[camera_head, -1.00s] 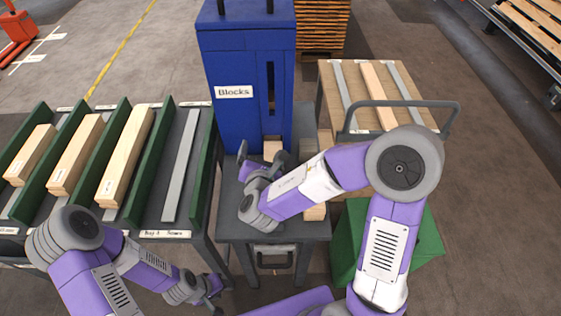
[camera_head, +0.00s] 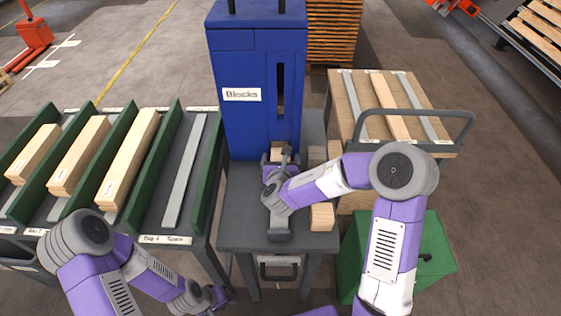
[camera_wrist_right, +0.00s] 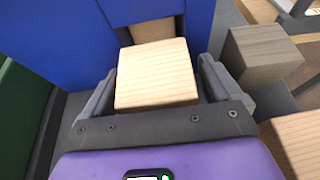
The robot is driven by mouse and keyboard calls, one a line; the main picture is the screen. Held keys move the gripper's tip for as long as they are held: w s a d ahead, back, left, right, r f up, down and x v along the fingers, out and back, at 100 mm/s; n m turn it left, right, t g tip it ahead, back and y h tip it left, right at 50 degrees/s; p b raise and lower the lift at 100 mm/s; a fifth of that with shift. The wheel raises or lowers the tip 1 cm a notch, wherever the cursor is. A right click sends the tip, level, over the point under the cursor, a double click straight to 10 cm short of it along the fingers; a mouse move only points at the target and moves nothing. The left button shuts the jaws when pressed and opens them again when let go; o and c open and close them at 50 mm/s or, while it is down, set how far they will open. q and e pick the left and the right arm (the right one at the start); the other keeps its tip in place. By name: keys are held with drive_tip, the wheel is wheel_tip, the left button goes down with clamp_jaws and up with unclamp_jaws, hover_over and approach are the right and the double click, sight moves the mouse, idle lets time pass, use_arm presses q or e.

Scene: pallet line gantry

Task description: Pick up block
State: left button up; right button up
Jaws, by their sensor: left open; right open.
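A light wooden block (camera_wrist_right: 157,74) sits at the foot of the blue dispenser labelled Blocks (camera_head: 242,95); in the head view only a bit of the block (camera_head: 277,152) shows past my arm. My right gripper (camera_wrist_right: 156,92) is open, with one finger on each side of the block; whether the fingers touch it I cannot tell. Another wooden piece (camera_wrist_right: 153,29) shows in the dispenser's opening behind the block. My left gripper (camera_head: 214,298) is low at the left, beside the grey table (camera_head: 237,215), away from the block.
Wooden pieces (camera_head: 322,216) lie on the table right of my right arm; a greyish one (camera_wrist_right: 262,56) is close to the right finger. Green-walled lanes (camera_head: 143,168) with boards stand at the left. A cart (camera_head: 352,95) and green box (camera_head: 436,235) are at the right.

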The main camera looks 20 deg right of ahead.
drive_tip(key=shift+c, duration=0.4)
drive_tip(key=c, duration=1)
drive_tip(key=shift+r, duration=0.15)
